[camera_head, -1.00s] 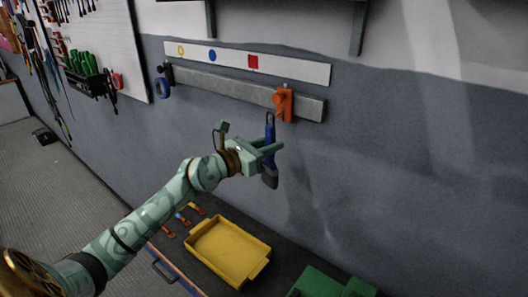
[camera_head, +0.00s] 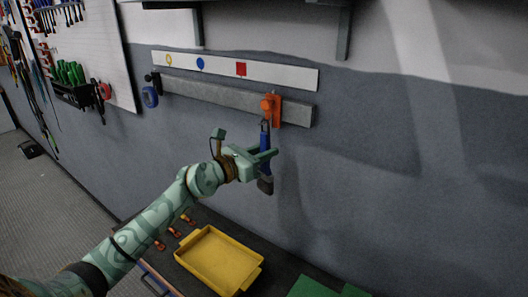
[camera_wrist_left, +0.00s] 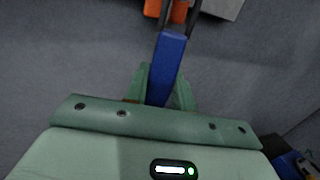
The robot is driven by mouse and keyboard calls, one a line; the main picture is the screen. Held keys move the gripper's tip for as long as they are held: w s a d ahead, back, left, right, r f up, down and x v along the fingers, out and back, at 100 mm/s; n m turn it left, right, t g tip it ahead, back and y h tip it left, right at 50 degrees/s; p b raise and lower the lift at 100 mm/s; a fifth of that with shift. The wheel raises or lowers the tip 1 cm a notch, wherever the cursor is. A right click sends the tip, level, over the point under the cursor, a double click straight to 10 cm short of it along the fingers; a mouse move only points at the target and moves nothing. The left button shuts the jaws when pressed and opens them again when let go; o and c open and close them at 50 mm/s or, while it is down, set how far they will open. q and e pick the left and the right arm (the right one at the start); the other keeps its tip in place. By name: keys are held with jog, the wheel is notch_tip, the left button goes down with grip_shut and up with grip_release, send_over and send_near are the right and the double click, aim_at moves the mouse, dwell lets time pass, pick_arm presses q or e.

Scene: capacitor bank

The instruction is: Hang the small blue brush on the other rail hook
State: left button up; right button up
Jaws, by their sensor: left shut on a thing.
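The small blue brush (camera_head: 265,150) hangs upright in my left gripper (camera_head: 262,157), which is shut on its blue handle. Its dark bristle end points down and its wire loop points up. The loop's top is close beneath the orange rail hook (camera_head: 271,109); I cannot tell whether they touch. In the left wrist view the handle (camera_wrist_left: 169,62) stands between the fingers (camera_wrist_left: 160,90), with the loop near the orange hook (camera_wrist_left: 168,9). The other, black hook (camera_head: 153,78) is at the rail's left end, with a blue roll (camera_head: 150,97) at it. My right gripper is out of view.
The grey rail (camera_head: 215,94) is on the wall under a white strip (camera_head: 220,68) with a yellow ring, blue dot and red square. A yellow tray (camera_head: 217,262) sits on the dark bench below. The wall right of the rail is clear.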

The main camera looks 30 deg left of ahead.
pick_arm(q)
jog(key=o, duration=1.1)
jog(key=shift+c, duration=0.2)
jog(key=b+v, duration=0.3)
jog(key=v, duration=1.3)
jog(key=shift+b, duration=0.4)
jog(key=shift+s+a, duration=0.1)
jog(key=shift+s, duration=0.05)
